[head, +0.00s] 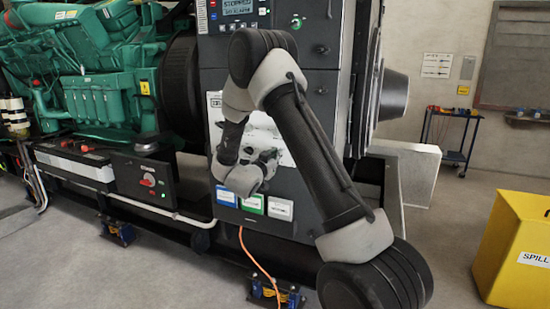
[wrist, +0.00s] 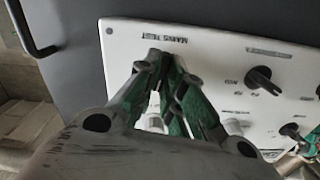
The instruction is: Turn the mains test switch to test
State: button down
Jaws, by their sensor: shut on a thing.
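In the wrist view a white panel (wrist: 215,62) carries a "MAINS TEST" label (wrist: 164,38), seen upside down. My gripper (wrist: 165,62) is at the panel just below that label, its fingers closed together around the mains test switch. The fingers hide the switch almost wholly, so I cannot tell which position its knob points to. In the head view the white panel (head: 214,104) is on the dark cabinet front, and my arm and wrist cover most of it.
Two black rotary knobs (wrist: 260,79) and (wrist: 293,132) sit on the same panel to the right. A dark handle (wrist: 33,35) is at upper left.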

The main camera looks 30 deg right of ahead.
jog(key=shift+d+m, duration=0.1)
jog(key=shift+m, duration=1.7)
jog(key=c, duration=1.5)
grip_release()
jog(key=shift+c, duration=0.2)
jog(key=v, duration=1.2)
